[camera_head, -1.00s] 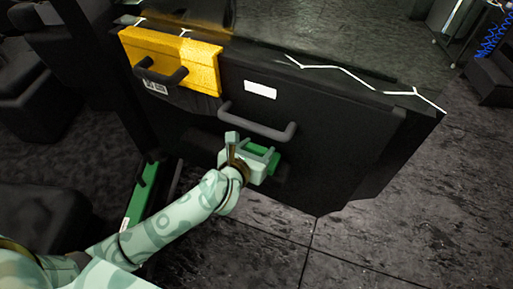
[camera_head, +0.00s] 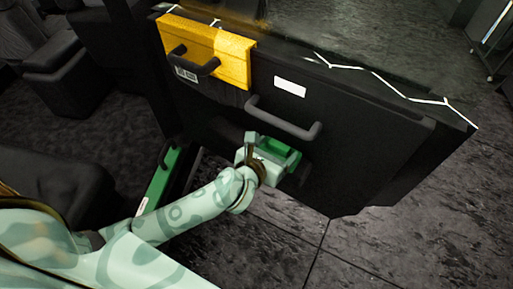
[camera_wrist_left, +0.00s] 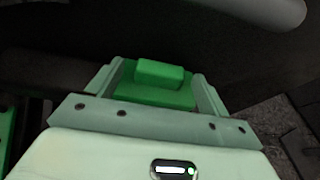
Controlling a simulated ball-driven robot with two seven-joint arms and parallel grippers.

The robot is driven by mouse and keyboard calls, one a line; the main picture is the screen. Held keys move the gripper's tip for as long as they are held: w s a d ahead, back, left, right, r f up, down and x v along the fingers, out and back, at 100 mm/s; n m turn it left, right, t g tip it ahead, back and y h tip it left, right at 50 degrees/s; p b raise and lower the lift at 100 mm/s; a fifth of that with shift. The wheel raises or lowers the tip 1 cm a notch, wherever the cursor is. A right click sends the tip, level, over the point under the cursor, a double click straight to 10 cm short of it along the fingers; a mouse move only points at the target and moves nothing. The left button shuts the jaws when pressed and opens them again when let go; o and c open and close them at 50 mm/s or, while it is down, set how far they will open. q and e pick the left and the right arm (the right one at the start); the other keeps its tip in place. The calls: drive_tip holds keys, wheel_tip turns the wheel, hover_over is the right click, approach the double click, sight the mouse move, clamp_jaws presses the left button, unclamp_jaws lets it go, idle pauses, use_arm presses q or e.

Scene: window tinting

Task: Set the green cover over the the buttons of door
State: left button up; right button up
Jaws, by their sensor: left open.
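A green cover (camera_head: 282,153) with a raised block on it is at the lower part of the black door (camera_head: 350,150), below the black door handle. It also shows in the left wrist view (camera_wrist_left: 155,92). My left gripper (camera_head: 272,152) is at the cover, its jaws open. In the left wrist view my gripper's two fingers (camera_wrist_left: 156,84) stand on either side of the green cover; I cannot tell whether they touch it. The door's buttons are not visible. My right gripper is not in view.
A yellow cover (camera_head: 230,62) with a black handle sits on the door's upper left corner. The door's own handle (camera_head: 285,120) projects above my left gripper. A green strip (camera_head: 161,178) lies at the lower left. Open dark floor (camera_head: 410,245) lies at the right.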

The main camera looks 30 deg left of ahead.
use_arm(q)
drive_tip(key=p+v, duration=0.5)
drive_tip(key=v, duration=0.9)
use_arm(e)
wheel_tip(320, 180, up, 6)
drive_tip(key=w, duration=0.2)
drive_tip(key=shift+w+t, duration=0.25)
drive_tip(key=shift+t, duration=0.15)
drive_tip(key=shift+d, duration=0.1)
use_arm(q)
drive_tip(key=s+a+f+m+p, duration=0.15)
drive_tip(key=a+f+m, duration=0.25)
drive_tip(key=f+m, duration=1.05)
drive_tip(key=s+a+f+m+g, duration=0.1)
drive_tip(key=s+f+m+g, duration=0.3)
drive_tip(key=s+f+m, duration=0.7)
drive_tip(key=s+a+f+m+g, duration=0.1)
drive_tip(key=s+f+m+g, duration=0.2)
drive_tip(key=s, duration=0.5)
drive_tip(key=s+a+f+m+g+y, duration=0.1)
drive_tip(key=s+f+m+g, duration=0.2)
drive_tip(key=s, duration=0.6)
drive_tip(key=s+a+f+m+g, duration=0.1)
drive_tip(key=s+f+m+g, duration=0.2)
drive_tip(key=s+f+m, duration=0.4)
drive_tip(key=shift+s+a, duration=0.25)
drive_tip(key=shift+s, duration=0.85)
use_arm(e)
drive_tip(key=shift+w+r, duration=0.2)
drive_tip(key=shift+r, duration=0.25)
